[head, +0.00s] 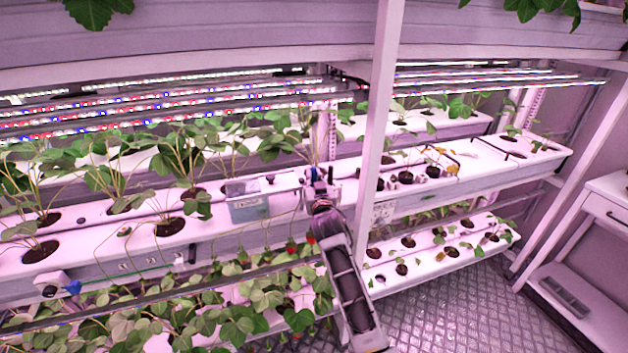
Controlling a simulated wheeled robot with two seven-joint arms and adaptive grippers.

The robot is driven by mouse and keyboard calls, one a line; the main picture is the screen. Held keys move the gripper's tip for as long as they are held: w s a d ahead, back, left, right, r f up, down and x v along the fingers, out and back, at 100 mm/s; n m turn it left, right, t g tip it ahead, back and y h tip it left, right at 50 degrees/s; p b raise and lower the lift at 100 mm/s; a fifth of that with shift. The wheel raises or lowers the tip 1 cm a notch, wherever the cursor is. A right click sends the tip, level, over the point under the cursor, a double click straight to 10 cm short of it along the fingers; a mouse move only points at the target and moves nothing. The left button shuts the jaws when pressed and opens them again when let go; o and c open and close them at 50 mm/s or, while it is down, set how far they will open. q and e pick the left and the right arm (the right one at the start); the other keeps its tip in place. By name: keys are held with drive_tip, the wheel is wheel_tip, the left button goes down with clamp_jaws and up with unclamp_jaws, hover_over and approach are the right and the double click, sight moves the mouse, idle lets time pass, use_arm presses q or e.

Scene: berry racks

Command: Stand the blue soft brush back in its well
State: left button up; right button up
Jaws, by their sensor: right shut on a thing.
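My right gripper (319,183) is in the middle of the head view, at the end of my dark arm, just above the middle white trough. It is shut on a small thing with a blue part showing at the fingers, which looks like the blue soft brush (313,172). Most of it is hidden by the gripper, and its tilt cannot be told. A pale blue-grey holder box (248,208) with a label sits at the trough's front, left of the gripper. I cannot make out a well in it. My left gripper is not in view.
Strawberry plants (185,160) crowd the left of the middle trough (90,262), with red berries hanging near my arm. A white upright post (378,120) stands close right of the gripper. A blue and white fitting (60,285) is at left. Metal floor (450,310) is clear.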

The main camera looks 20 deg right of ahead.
drive_tip(key=shift+f, duration=0.2)
drive_tip(key=o, duration=0.8)
drive_tip(key=shift+o, duration=0.2)
drive_tip(key=o, duration=0.4)
drive_tip(key=shift+f, duration=0.1)
